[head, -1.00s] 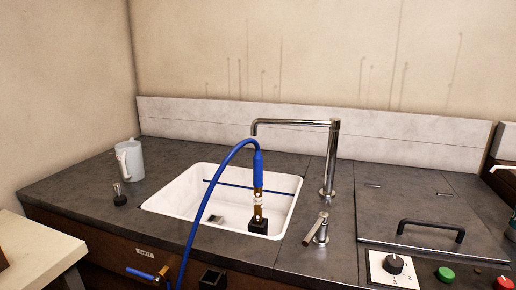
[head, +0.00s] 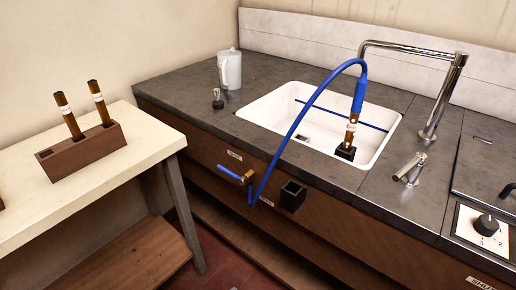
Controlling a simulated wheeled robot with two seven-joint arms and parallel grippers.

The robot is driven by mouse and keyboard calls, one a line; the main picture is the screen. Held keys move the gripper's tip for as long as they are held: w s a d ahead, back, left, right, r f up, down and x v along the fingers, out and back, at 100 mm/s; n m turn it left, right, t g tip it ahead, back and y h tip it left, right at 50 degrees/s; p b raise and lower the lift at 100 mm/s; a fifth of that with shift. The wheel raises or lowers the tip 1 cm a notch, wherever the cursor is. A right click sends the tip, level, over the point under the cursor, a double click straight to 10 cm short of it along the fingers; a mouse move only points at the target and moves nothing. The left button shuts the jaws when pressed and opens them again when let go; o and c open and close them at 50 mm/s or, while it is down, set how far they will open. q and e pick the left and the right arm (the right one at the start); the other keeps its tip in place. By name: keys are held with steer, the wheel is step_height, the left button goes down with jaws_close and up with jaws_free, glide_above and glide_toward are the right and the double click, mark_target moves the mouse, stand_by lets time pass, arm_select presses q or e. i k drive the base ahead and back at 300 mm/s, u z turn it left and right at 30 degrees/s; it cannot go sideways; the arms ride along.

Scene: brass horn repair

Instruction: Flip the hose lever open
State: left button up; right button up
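The blue hose (head: 300,118) arches up out of the sink and down over the counter front to a brass valve on the cabinet face. The hose lever (head: 231,173) is a blue handle at that valve (head: 248,178), pointing up and left, out from the brass body. The hose's upper end fits over a labelled brass tube (head: 350,133) that stands in a black block (head: 345,152) in the sink. Neither of my grippers is in view.
A white sink (head: 265,106) is set in the dark counter (head: 190,85), with a chrome faucet (head: 440,95) and a white jug (head: 230,68). A black box (head: 292,195) is mounted right of the valve. A cream table (head: 100,185) at left bears a brown rack (head: 85,152) with two tubes.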

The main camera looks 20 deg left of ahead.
mark_target(243, 181)
steer(key=u, duration=0.5)
steer(key=k, duration=0.6)
steer(key=u, duration=1.15)
steer(key=i, duration=0.8)
steer(key=z, duration=0.7)
steer(key=i, duration=0.5)
steer(key=u, duration=1.05)
steer(key=k, duration=0.6)
steer(key=z, duration=0.35)
steer(key=i, duration=0.55)
